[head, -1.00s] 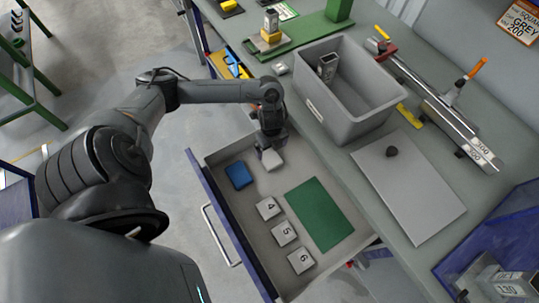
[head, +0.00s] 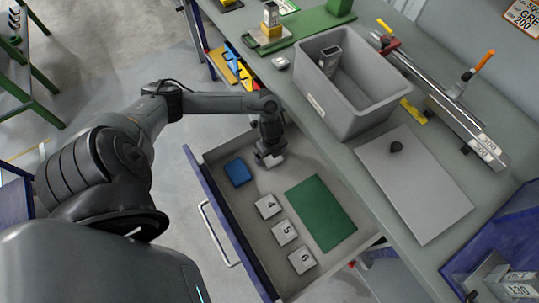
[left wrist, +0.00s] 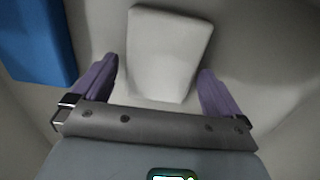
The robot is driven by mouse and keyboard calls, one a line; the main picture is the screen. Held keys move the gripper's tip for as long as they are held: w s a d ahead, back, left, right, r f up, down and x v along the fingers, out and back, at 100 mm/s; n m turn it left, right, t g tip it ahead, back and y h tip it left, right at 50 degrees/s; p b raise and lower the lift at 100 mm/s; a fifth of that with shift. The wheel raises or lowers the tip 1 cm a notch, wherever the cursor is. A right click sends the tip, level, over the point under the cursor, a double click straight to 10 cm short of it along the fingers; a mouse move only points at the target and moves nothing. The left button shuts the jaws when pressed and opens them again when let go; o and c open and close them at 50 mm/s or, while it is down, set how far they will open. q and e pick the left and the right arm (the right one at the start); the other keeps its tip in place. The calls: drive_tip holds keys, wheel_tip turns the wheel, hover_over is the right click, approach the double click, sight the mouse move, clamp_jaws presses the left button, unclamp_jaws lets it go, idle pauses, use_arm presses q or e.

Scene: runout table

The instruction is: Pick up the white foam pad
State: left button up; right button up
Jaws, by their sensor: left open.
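The white foam pad (left wrist: 168,50) lies on the drawer floor in the left wrist view, between and beyond the two purple fingertips. In the head view only a small pale part of it (head: 279,158) shows beside my left gripper (head: 266,156), which hides the rest. My left gripper also shows in the left wrist view (left wrist: 158,85). It is open, with one finger on each side of the pad and visible gaps between fingers and pad. My right gripper is not in view.
The open drawer (head: 222,217) also holds a blue block (head: 238,172), a green sheet (head: 320,213) and blocks marked 4 (head: 268,206), 5 (head: 284,232) and 6 (head: 302,260). The worktop with a grey bin (head: 356,118) overhangs the drawer's right side.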

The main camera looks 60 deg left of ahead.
use_arm(q)
drive_tip(key=shift+c, duration=0.2)
drive_tip(key=c, duration=0.9)
drive_tip(key=shift+r, duration=0.1)
